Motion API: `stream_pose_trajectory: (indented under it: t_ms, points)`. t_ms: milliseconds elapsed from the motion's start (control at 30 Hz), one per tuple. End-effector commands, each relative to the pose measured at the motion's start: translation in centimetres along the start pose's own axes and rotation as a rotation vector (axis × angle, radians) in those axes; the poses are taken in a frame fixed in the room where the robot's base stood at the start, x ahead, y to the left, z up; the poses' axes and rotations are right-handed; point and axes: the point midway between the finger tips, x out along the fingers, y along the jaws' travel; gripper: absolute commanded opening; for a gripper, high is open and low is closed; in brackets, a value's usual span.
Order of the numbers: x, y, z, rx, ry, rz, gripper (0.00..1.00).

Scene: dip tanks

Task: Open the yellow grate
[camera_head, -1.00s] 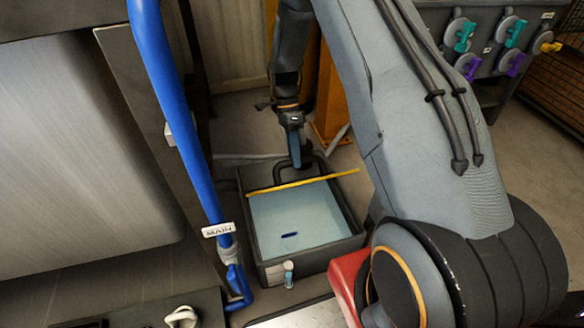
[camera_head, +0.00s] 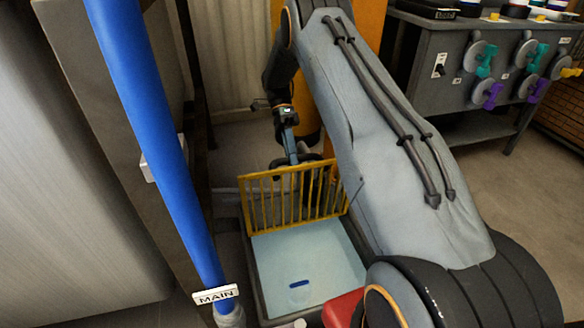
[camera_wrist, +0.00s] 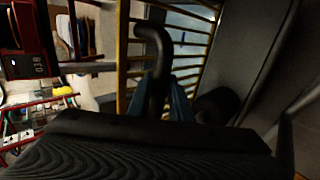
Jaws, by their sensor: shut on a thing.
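The yellow grate (camera_head: 311,190) stands steeply raised at the far edge of the dark tank (camera_head: 254,268), its bars facing the head camera. The tank is uncovered in front of it, with pale liquid (camera_head: 320,255) showing. My gripper (camera_head: 291,157) is behind the grate's top bar, shut on its black handle. In the wrist view, my blue fingertips (camera_wrist: 175,105) meet the curved black handle (camera_wrist: 157,60), with the yellow bars (camera_wrist: 122,55) behind it. The exact finger contact is partly hidden.
A small blue object (camera_head: 299,284) shows in the liquid. A thick blue pipe (camera_head: 150,130) labelled MAIN stands close on the left. A grey cabinet (camera_head: 455,65) with coloured valve handles is at the right. Floor (camera_head: 520,190) is free in front of it.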

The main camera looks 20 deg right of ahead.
Motion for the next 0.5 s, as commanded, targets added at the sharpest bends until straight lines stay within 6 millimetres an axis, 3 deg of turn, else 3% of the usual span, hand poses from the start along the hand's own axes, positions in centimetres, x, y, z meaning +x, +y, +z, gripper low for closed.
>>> stream_pose_trajectory:
  t_ms: [67,500]
  points:
    - [0.5,-1.04,-0.35,0.003,0.004,0.022,0.0]
    - [-0.06,-1.58,-0.39,0.003,0.005,0.074,0.0]
